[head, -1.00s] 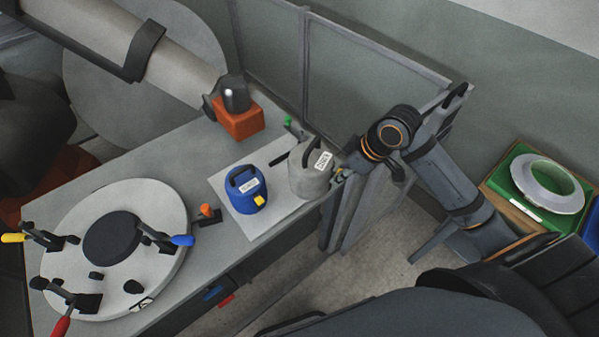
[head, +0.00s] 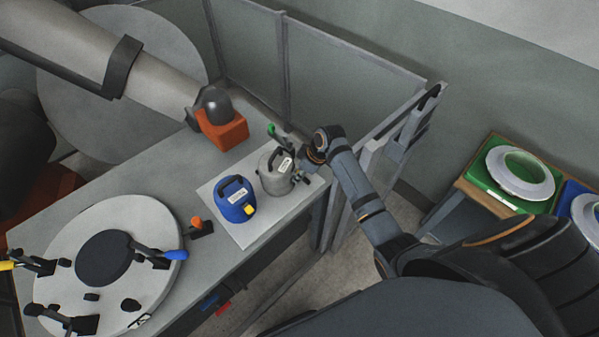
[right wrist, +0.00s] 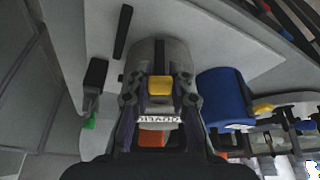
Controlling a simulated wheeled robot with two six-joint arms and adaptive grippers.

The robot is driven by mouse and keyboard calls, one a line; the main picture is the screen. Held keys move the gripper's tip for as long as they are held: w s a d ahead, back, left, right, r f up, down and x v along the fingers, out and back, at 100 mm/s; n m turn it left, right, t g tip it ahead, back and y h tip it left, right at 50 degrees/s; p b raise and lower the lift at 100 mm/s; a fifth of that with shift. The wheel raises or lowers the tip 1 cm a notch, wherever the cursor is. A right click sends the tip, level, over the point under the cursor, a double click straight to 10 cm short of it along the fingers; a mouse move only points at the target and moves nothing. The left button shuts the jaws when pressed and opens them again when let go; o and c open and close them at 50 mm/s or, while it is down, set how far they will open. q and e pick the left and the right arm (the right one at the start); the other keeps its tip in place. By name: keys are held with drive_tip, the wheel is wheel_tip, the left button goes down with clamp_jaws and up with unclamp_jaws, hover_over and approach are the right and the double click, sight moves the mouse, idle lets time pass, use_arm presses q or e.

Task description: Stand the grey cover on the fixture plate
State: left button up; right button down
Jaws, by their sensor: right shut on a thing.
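The grey cover (head: 269,180), rounded with a dark handle on top and a white label, stands on a light square mat on the bench. In the right wrist view the grey cover (right wrist: 150,52) fills the space ahead of my fingers, and a yellow tab shows between them. My right gripper (head: 297,176) is at the right side of the cover, shut on it; the exact contact is partly hidden. The fixture plate (head: 160,215) is a round pale disc at the left, with a dark round pad in its middle and toggle clamps around it. My left gripper is not in view.
A blue cover (head: 235,198) stands close left of the grey one on the same mat (head: 245,236). An orange-handled clamp (head: 199,226) lies between mat and plate. An orange block with a dark dome (head: 222,128) stands behind. A glazed partition (head: 330,75) runs along the bench's back.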

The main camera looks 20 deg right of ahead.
drive_tip(key=shift+f, duration=0.3)
drive_tip(key=shift+f, duration=0.15)
drive_tip(key=c, duration=1.2)
unclamp_jaws()
drive_tip(key=shift+r, duration=0.2)
drive_tip(key=b+v, duration=0.1)
drive_tip(key=v, duration=1.1)
drive_tip(key=shift+b, duration=0.4)
